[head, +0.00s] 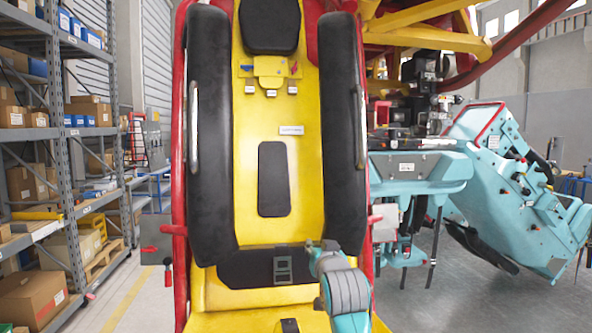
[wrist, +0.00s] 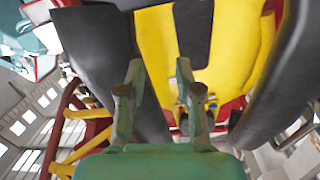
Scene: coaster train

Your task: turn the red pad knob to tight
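A small red part (head: 294,68) sits at the right of the yellow bracket below the headrest in the head view, and a small blue part (head: 245,68) at its left. A red knob-like part (head: 150,249) shows on a grey plate left of the seat. I cannot tell for sure which is the red pad knob, nor read any setting. My gripper (wrist: 159,71) is open and empty in the wrist view, in front of the yellow seat back (wrist: 235,45). No red knob shows clearly between its fingers. My arm is in front of the seat's lower right in the head view.
Black side pads (head: 211,130) and (head: 342,130) flank the seat back. Red handles (head: 173,230) stick out at the seat's sides. A buckle (head: 282,268) lies on the black lap strap. Shelves (head: 62,150) stand at left, and teal machines (head: 520,205) at right.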

